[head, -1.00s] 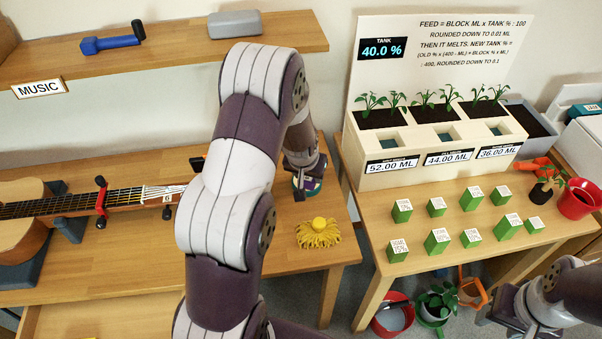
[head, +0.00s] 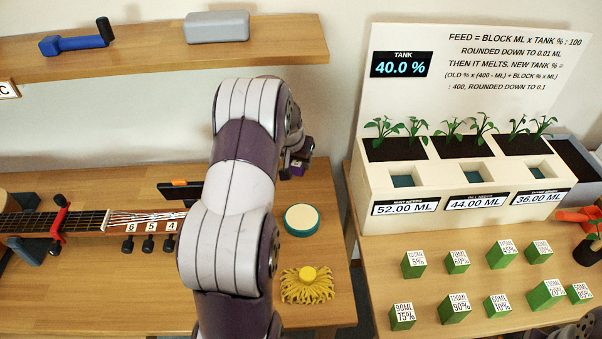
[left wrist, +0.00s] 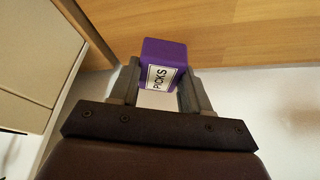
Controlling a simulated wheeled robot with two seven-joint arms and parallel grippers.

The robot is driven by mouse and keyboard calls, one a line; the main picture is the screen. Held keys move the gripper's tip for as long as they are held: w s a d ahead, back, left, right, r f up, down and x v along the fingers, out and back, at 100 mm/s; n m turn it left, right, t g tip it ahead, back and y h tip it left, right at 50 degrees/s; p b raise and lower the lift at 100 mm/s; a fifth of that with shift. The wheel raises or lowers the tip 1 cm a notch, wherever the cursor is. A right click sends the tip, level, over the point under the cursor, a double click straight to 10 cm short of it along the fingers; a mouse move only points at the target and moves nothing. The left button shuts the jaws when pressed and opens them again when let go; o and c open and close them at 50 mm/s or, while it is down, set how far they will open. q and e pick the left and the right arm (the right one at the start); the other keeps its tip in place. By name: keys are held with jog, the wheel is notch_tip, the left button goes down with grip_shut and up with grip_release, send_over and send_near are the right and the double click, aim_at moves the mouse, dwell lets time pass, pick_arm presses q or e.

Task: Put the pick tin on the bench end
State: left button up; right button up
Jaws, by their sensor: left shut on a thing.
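The pick tin is a small purple box with a white PICKS label. It shows in the left wrist view (left wrist: 164,65) between the two fingers of my left gripper (left wrist: 156,92). In the head view my left gripper (head: 299,162) is beyond the right rear part of the bench (head: 334,292), and a bit of the purple tin (head: 297,170) shows below it. The gripper is shut on the tin. My arm hides part of the bench, and I cannot tell whether the tin touches wood. My right gripper is out of view.
A round cream and teal container (head: 301,220) and a yellow tasselled thing (head: 307,285) stand on the bench's right end. A guitar (head: 130,222) lies on the left. A shelf (head: 290,45) is above. A planter (head: 460,180) and green blocks (head: 457,262) stand on the right table.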

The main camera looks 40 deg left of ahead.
aim_at(298, 172)
pick_arm(q)
jog(key=shift+f+b, duration=0.35)
jog(key=shift+f, duration=2.3)
jog(key=o, duration=1.2)
jog(key=shift+o, duration=0.2)
jog(key=shift+r, duration=0.3)
jog(key=p+v, duration=0.1)
jog(key=v, duration=1)
jog(key=s+d+m+g, duration=0.1)
jog(key=s+d, duration=0.7)
jog(key=d, duration=0.3)
jog(key=s+d+m+g+h, duration=0.1)
jog(key=s+d+m, duration=0.1)
jog(key=s+d, duration=0.6)
jog(key=d, duration=0.4)
jog(key=shift+s+f+m+g, duration=0.2)
jog(key=shift+s+m+g, duration=0.1)
jog(key=shift+g, duration=0.1)
